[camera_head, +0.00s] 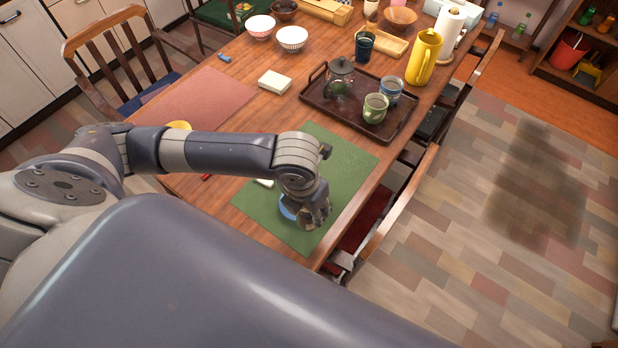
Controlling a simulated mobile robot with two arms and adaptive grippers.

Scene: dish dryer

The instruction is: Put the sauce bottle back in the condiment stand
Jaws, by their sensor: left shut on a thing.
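My left gripper (318,219) points down over the green placemat (340,152) near the table's right edge. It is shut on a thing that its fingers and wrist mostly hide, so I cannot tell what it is. A blue rounded thing (287,209) shows just left of the fingers, low over the mat. I cannot make out whether they touch. I cannot pick out the sauce bottle for sure. A small wooden tray (397,46) at the back may be the condiment stand, but this is unclear. My right gripper is not in view.
A dark tray (322,112) with a glass teapot (340,77) and two cups (376,108) lies beyond the green mat. A yellow pitcher (424,57), bowls (292,38) and a paper roll (449,28) stand farther back. Chairs line the table. The reddish mat (205,97) has free room.

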